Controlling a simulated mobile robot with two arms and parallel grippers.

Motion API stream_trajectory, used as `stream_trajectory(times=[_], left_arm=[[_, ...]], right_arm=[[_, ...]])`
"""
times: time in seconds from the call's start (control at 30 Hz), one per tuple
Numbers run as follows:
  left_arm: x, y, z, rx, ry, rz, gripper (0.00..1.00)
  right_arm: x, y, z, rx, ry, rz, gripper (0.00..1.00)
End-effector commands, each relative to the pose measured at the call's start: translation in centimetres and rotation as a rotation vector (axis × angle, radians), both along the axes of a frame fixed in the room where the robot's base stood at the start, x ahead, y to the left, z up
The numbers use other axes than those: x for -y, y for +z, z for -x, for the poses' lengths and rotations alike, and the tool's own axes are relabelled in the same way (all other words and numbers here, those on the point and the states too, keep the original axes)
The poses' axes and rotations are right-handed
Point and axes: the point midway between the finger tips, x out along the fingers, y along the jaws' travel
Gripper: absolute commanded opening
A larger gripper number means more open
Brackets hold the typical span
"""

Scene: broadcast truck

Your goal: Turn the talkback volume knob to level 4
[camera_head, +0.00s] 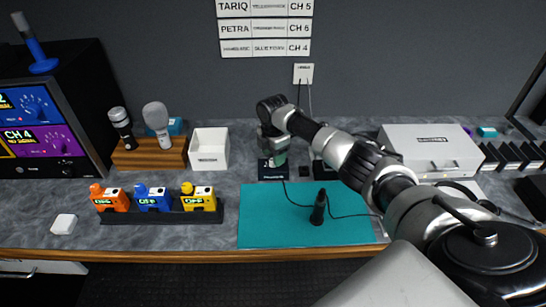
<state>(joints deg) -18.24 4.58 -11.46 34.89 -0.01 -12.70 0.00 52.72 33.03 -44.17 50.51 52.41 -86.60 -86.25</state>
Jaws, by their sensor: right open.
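My right arm reaches in from the right, and its gripper (273,150) is at the back of the counter, open and pointing down. It is right over a small dark box (271,174) with a light label on its front. The gripper covers the top of this box, so a knob there is hidden, and I cannot tell its setting or whether the fingers touch it. I cannot tell for sure that this box is the talkback unit. My left gripper is not in view.
A teal mat (280,228) with a black handheld device (318,208) and cable lies in front. A white bin (209,149), a wooden microphone stand (150,155) and a rack of coloured OFF units (160,217) stand left. A white case (430,150) stands right.

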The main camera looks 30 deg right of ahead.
Motion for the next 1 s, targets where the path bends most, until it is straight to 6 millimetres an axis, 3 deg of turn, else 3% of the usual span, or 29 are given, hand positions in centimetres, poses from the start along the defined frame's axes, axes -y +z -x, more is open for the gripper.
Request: stream_trajectory(times=[0.23,0.53,0.83,1.0], left_arm=[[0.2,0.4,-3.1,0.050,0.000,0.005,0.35],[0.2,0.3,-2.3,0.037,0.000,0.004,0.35],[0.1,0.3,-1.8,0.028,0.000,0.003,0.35],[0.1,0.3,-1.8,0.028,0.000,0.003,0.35]], right_arm=[[0.0,-2.2,0.0,0.000,0.000,-0.001,0.55],[0.0,-2.4,0.0,0.001,0.000,0.000,0.53],[0.0,-2.4,0.0,0.001,0.000,0.000,0.07],[0.0,-2.3,0.0,0.001,-0.006,0.000,0.05]])
